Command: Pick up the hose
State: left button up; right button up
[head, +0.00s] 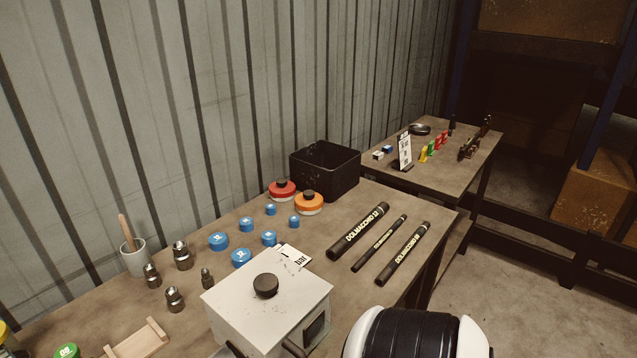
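Three black hoses lie side by side on the workbench, right of its middle, slanting away from me. The thick left hose (358,232) has yellow lettering that reads DOLMACCHIO 12. A thinner, shorter hose (380,243) lies in the middle, its lettering too small to read. The right hose (403,254) is of middle thickness, has yellow DOLMACCHIO lettering and lies near the bench's right edge. All three lie flat and apart from each other. Neither of my grippers shows in the head view, and nothing touches the hoses.
A white box with a black knob (266,286) stands in front of the hoses. Blue caps (246,224), metal fittings (182,256), red (282,190) and orange-topped (308,202) round pieces and a black bin (325,170) fill the left and back. A second table (450,178) stands behind.

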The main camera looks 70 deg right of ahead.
aim_at(378, 244)
jog(key=l+z, duration=0.1)
jog(key=z, duration=1.6)
jog(key=i+l+z, duration=0.1)
jog(key=l, duration=0.3)
jog(key=i+l+z, duration=0.1)
jog(key=l, duration=0.25)
jog(key=i+l+z, duration=0.1)
jog(key=i+l, duration=0.2)
jog(key=k+u, duration=0.2)
jog(key=u, duration=1.8)
jog(key=z, duration=1.2)
jog(key=l+z, duration=0.5)
jog(key=i+l, duration=0.05)
